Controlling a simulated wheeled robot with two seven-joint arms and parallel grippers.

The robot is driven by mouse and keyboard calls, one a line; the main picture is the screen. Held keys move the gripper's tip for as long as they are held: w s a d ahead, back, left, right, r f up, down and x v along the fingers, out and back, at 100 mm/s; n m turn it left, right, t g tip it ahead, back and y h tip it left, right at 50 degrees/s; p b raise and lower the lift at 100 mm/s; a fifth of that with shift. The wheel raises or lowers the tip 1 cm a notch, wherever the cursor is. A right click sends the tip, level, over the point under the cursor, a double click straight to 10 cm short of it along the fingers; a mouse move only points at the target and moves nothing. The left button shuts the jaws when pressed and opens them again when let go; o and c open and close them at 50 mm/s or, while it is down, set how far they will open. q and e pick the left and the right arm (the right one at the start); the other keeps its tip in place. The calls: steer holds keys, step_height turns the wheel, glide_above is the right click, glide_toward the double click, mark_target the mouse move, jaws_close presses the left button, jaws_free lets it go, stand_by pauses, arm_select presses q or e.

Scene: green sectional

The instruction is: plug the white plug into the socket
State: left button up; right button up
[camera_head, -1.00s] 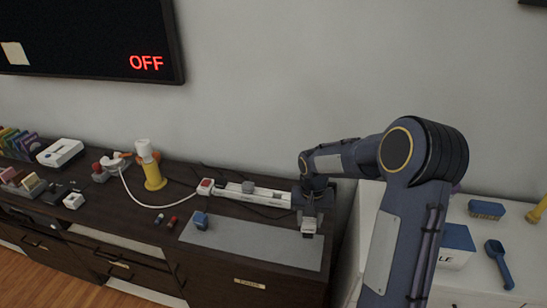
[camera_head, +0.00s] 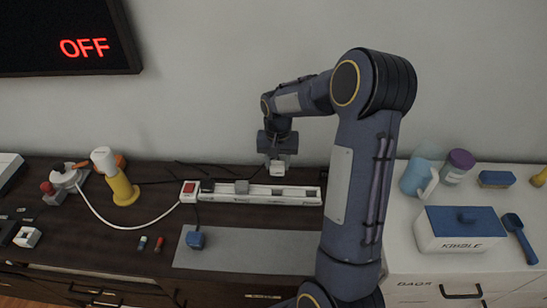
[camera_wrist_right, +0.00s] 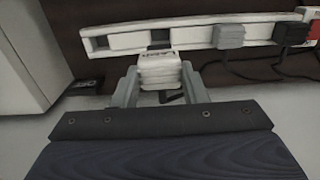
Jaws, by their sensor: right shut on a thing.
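The white plug (camera_head: 278,169) is held in my right gripper (camera_head: 278,160), above the white power strip (camera_head: 259,200) near its right part. In the right wrist view the plug (camera_wrist_right: 160,72) sits between the two grey fingers of the gripper (camera_wrist_right: 160,88), and its far end overlaps the strip (camera_wrist_right: 190,37). I cannot tell the exact gap between plug and strip. The strip has a red switch (camera_head: 189,188) at its left end, then a black plug (camera_head: 207,186) and a grey plug (camera_head: 242,187). Two empty sockets lie to the right of the grey plug. My left gripper is not in view.
A yellow and white lamp-like thing (camera_head: 122,187) stands left. A white cabinet (camera_head: 400,262) with a blue-lidded box (camera_head: 461,232) is right. The screen (camera_head: 60,35) reads OFF.

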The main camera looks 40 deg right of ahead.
mark_target(277, 175)
steer(key=shift+f, duration=0.2)
steer(key=shift+f+b, duration=2.2)
steer(key=shift+f, duration=0.55)
steer(key=shift+f+b, duration=1.55)
steer(key=shift+f, duration=0.5)
steer(key=o, duration=1.2)
steer(key=shift+c, duration=0.2)
step_height(277, 175, up, 8)
steer(key=shift+f, duration=0.2)
steer(key=shift+r, duration=0.15)
